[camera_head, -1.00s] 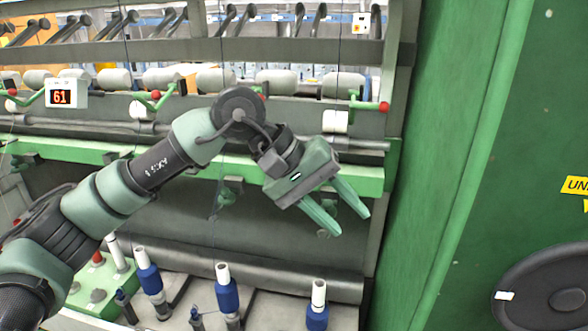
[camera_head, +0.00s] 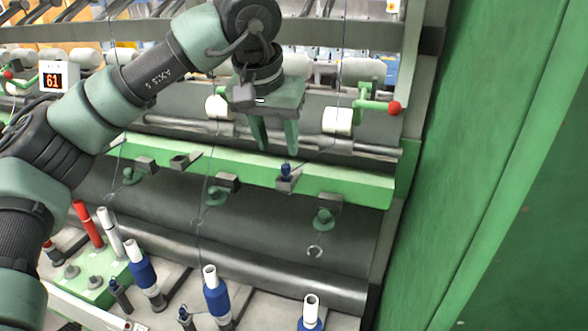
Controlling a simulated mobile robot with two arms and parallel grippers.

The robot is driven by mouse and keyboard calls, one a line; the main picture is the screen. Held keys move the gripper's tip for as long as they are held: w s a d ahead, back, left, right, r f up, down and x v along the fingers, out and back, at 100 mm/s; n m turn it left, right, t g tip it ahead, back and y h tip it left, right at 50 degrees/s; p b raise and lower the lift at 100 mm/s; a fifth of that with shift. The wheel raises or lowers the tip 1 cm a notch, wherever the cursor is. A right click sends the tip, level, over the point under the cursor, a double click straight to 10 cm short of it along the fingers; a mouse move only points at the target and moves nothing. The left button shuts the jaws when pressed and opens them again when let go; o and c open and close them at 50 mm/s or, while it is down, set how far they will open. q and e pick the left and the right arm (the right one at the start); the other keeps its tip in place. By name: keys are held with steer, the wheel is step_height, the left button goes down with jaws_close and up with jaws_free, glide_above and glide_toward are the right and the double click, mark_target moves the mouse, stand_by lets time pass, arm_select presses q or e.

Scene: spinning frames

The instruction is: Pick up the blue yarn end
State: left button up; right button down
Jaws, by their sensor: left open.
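A small dark blue piece (camera_head: 286,170), which looks like the blue yarn end, sits in a grey holder on the green rail (camera_head: 345,181). A thin dark thread runs from it up and to the right. My left gripper (camera_head: 278,152) is open and empty, fingers pointing down, with its tips just above the blue piece in the picture. I cannot tell how far apart they are in depth. My right gripper is not in view.
Blue yarn bobbins (camera_head: 216,298) on white tubes stand below the rail. White rollers (camera_head: 338,120) and a red-knobbed green lever (camera_head: 394,108) lie right of the gripper. A green wall (camera_head: 480,170) closes the right side. Thin vertical threads hang along the frame.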

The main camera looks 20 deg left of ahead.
mark_target(285, 166)
arm_select(q)
steer(key=p+x, duration=0.1)
steer(key=x, duration=0.1)
steer(key=shift+d+f+p, duration=0.15)
steer(key=shift+f+p, duration=0.25)
steer(key=x, duration=0.3)
steer(key=shift+w+d+f+p, duration=0.1)
steer(key=shift+d+p, duration=0.1)
steer(key=shift+p, duration=0.15)
steer(key=shift+a, duration=0.1)
jaws_close()
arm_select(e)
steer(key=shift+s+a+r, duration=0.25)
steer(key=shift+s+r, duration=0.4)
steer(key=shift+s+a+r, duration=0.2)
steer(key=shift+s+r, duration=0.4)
